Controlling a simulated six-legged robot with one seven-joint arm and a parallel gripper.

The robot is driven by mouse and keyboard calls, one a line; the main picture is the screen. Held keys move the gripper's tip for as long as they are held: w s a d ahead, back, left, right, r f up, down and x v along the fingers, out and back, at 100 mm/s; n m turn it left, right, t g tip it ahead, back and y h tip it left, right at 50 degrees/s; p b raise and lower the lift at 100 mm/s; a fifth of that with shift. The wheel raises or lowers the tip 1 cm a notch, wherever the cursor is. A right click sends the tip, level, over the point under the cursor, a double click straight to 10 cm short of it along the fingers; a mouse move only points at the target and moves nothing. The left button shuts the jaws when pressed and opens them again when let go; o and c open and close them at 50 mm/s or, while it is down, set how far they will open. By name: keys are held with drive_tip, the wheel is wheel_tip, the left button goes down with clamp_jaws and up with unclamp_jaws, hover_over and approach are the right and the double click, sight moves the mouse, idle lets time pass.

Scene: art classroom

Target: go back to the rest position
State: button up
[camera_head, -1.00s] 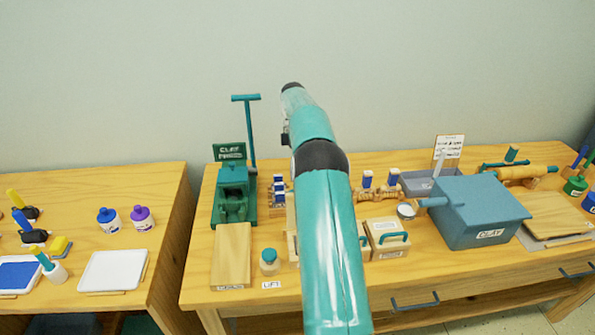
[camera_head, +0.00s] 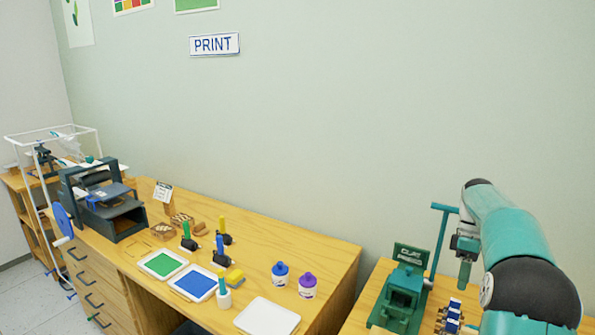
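My teal and black arm (camera_head: 515,245) rises at the right of the head view and bends over at the top. What looks like my gripper (camera_head: 465,272) hangs below the bend, pointing down, close to the green clay press. Its fingers are small and seen from the side, so I cannot tell whether they are open or shut. I see no object held in it. The clay press (camera_head: 402,298) stands at the left end of the right-hand table.
The print table (camera_head: 325,262) holds a dark printing press (camera_head: 110,212), a green tray (camera_head: 163,265), a blue tray (camera_head: 195,283), a white tray (camera_head: 267,317), rollers and two bottles. A white rack (camera_head: 50,132) stands far left. The wall carries a PRINT sign (camera_head: 214,44).

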drive_tip(key=s+a+r+m+t+h, duration=0.1)
drive_tip(key=s+a+r+m, duration=0.1)
drive_tip(key=s+a+r, duration=0.3)
drive_tip(key=s+a+r+m+t, duration=0.1)
drive_tip(key=s+a+r+t, duration=0.1)
drive_tip(key=a, duration=0.5)
drive_tip(key=s+a+r+m+t+h, duration=0.1)
drive_tip(key=s+a+r+m, duration=0.1)
drive_tip(key=s+a+r, duration=0.3)
drive_tip(key=s+a+f+m+t, duration=0.2)
drive_tip(key=s+a+f, duration=0.1)
drive_tip(key=s+a, duration=0.3)
drive_tip(key=s+a+f+m+t, duration=0.2)
drive_tip(key=s+a, duration=0.4)
drive_tip(key=s, duration=0.3)
drive_tip(key=shift+a+f+m+t, duration=0.3)
drive_tip(key=shift+f+t, duration=0.1)
drive_tip(key=shift+f, duration=0.3)
drive_tip(key=shift+d, duration=0.1)
